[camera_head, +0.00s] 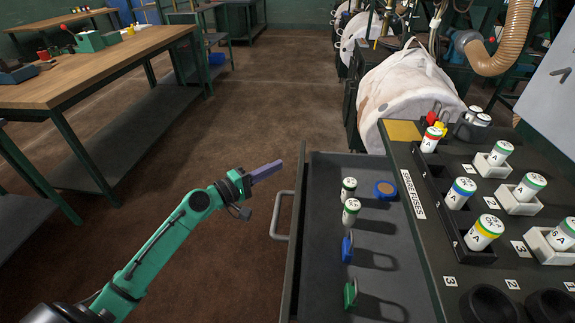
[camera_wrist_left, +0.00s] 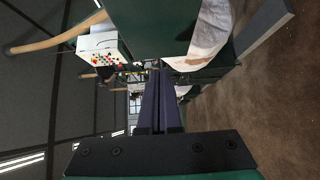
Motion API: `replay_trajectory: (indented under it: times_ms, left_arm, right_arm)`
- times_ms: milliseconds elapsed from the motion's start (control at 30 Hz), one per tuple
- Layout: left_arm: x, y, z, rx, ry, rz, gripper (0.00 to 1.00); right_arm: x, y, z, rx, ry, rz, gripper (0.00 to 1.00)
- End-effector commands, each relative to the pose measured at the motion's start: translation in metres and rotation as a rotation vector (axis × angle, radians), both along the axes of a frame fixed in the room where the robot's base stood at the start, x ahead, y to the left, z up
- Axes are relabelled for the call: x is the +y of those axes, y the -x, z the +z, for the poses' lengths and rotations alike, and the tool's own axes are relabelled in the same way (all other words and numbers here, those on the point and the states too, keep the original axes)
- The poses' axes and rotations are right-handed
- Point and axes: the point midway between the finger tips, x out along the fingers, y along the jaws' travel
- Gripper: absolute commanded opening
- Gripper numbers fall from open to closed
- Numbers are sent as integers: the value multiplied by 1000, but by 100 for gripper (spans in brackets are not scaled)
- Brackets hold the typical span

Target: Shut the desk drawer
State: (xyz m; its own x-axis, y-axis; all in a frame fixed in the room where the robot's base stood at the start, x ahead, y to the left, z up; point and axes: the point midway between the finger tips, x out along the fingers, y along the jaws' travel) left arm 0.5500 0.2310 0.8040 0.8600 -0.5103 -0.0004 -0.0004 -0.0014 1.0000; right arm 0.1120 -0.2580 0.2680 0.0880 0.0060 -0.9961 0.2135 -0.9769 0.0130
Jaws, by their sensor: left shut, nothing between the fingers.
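The desk drawer (camera_head: 340,220) stands pulled out from the left side of the dark desk (camera_head: 404,160) and is open. Its grey handle (camera_head: 279,215) is on the drawer's left front face. Inside lie two white fuses, a blue round piece (camera_head: 385,189), a blue padlock (camera_head: 347,246) and a green padlock (camera_head: 350,293). My left gripper (camera_head: 268,170) is shut and empty, left of the drawer front and a little above the handle in the picture, apart from it. Its closed fingers also show in the left wrist view (camera_wrist_left: 160,105). My right gripper is not in view.
The desk top holds several fuses in holders and a "SPARE FUSES" label (camera_head: 413,194). A white bulk bag (camera_head: 410,90) hangs behind the desk. A wooden table (camera_head: 90,68) stands at the left. Brown floor (camera_head: 190,140) between them is clear.

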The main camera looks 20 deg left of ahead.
Motion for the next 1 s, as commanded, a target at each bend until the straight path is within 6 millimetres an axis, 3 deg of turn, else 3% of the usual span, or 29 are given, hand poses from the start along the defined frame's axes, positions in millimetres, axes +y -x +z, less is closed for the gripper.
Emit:
replay_trajectory:
  times_ms: [33,200,767,1000]
  left_arm:
    - [-11,-2,7,1,4,-2,0]
    - [-33,-7,3,2,3,0,0]
    - [-42,-9,1,1,2,0,0]
    - [-73,-17,5,1,5,-1,0]
  right_arm:
    - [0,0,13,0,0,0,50]
    - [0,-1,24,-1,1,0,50]
    - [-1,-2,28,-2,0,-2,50]
    - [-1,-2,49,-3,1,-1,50]
